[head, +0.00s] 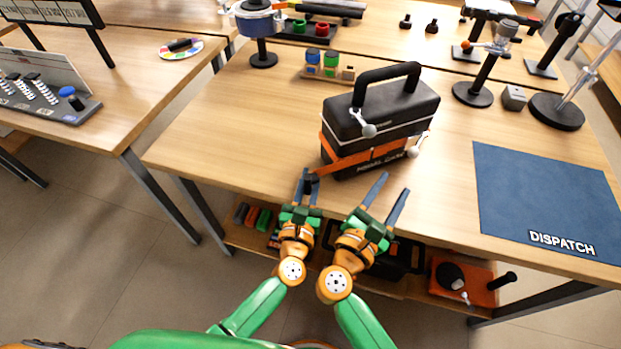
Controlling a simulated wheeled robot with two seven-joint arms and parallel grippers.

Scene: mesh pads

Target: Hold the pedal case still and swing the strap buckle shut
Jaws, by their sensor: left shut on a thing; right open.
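The pedal case (378,118) is a black box with a tall black handle, standing on the wooden table near its front edge. An orange strap (362,160) runs across its lower front and sticks out to the left. A small dark piece at the strap's left end looks like the strap buckle (313,182). My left gripper (307,178) is shut on this piece, left of the case's lower front corner; its fingers partly hide it. My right gripper (395,182) is open and empty in front of the case, apart from it.
Two pale-knobbed levers, one at the front (369,130), stick out from the case. A blue DISPATCH mat (545,195) lies at right. A small rack with coloured jars (327,67) and several stands are behind. The table left of the case is clear.

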